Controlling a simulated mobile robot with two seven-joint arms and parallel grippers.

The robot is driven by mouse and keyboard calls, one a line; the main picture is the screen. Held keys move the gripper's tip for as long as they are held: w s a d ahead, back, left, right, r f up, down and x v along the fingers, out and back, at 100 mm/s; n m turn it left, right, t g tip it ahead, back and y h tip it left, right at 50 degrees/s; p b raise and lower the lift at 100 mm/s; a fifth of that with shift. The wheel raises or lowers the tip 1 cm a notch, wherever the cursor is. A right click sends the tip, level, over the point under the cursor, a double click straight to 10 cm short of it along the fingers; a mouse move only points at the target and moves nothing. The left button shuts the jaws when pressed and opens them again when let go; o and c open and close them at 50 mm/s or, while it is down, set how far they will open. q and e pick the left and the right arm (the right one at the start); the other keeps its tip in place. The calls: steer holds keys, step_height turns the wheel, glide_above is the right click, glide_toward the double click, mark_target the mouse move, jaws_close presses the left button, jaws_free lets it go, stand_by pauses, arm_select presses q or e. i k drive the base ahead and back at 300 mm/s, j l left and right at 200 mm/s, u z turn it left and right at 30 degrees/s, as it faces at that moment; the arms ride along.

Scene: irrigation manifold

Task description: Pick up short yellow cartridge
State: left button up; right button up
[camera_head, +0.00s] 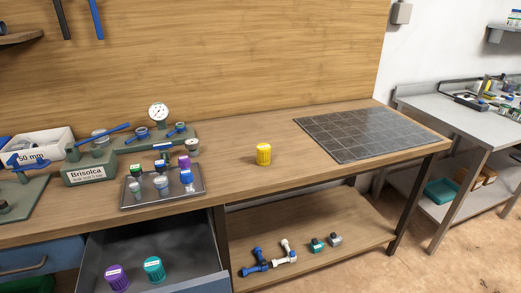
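The short yellow cartridge (263,155) stands upright on the wooden workbench (310,174), near its front edge, between the tray of small parts and the dark tiled mat. Bare wood surrounds it and nothing touches it. Neither of my grippers is in view.
A metal tray (165,198) with several small capped parts stands left of the cartridge. A gridded dark mat (370,134) lies to the right. An open drawer (190,269) below holds a purple cartridge (117,278) and a teal one (154,269). A pressure gauge (158,112) stands behind the tray.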

mark_target(263, 149)
steer(key=i+l, duration=0.2)
steer(key=l, duration=0.15)
steer(key=i+l, duration=0.2)
steer(key=l, duration=0.15)
steer(key=i+l, duration=0.2)
steer(key=l, duration=0.15)
steer(key=i+l, duration=0.2)
steer(key=l, duration=0.15)
